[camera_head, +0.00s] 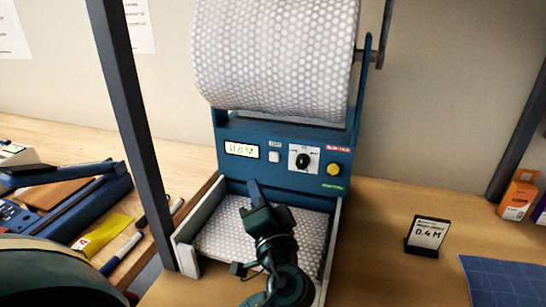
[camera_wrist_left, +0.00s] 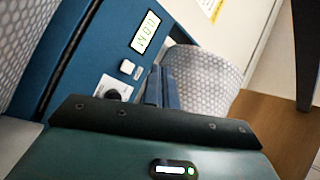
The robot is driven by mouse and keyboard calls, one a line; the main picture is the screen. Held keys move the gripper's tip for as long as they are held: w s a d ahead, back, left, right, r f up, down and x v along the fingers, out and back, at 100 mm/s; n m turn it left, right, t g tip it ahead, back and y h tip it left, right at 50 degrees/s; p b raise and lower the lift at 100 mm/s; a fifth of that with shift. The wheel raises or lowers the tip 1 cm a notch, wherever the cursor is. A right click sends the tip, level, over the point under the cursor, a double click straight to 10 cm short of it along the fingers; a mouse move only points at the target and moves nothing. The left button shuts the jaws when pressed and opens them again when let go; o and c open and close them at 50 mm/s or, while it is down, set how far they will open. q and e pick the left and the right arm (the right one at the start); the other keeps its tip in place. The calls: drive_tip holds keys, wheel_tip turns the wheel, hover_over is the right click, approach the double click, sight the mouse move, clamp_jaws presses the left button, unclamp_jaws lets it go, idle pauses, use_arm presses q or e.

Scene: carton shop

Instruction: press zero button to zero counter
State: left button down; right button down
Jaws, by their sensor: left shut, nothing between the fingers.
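The blue dispenser (camera_head: 238,185) has a front panel with a lit counter display (camera_head: 241,150), which seems to read 0.8 M. The closed fingers (camera_wrist_left: 162,88) show in the left wrist view, apparently apart from the button. My right gripper is not in view.
A black knob (camera_head: 303,160) and a yellow button (camera_head: 333,169) sit right of the white button. A bubble-wrap roll (camera_head: 275,55) hangs above, with wrap in the tray (camera_head: 187,258) below. A dark post (camera_head: 135,130) rises left.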

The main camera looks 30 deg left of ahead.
use_arm(q)
approach(269, 155)
drive_tip(key=a+r, duration=0.1)
drive_tip(key=a, duration=0.3)
drive_tip(key=shift+w+a+r+b, duration=0.15)
drive_tip(key=shift+w+b, duration=0.15)
drive_tip(key=shift+w, duration=0.35)
drive_tip(key=shift+w+a+r+b, duration=0.15)
drive_tip(key=shift+w+b, duration=0.15)
drive_tip(key=shift+w, duration=0.35)
drive_tip(key=shift+f, duration=0.15)
idle(0.8)
drive_tip(key=shift+w+a+b, duration=0.1)
drive_tip(key=shift+w+b, duration=0.2)
drive_tip(key=shift+w, duration=0.1)
drive_tip(key=shift+w+a+b, duration=0.1)
drive_tip(key=shift+w+b, duration=0.2)
drive_tip(key=shift+w, duration=0.15)
idle(0.6)
drive_tip(key=shift+s, duration=0.1)
drive_tip(key=shift+s+d, duration=0.2)
drive_tip(key=shift+s, duration=0.55)
drive_tip(key=shift+s, duration=0.1)
drive_tip(key=shift+s+d, duration=0.2)
drive_tip(key=shift+s, duration=0.6)
drive_tip(key=shift+s+d, duration=0.2)
drive_tip(key=shift+s, duration=0.55)
drive_tip(key=shift+s+d, duration=0.2)
drive_tip(key=shift+s, duration=0.6)
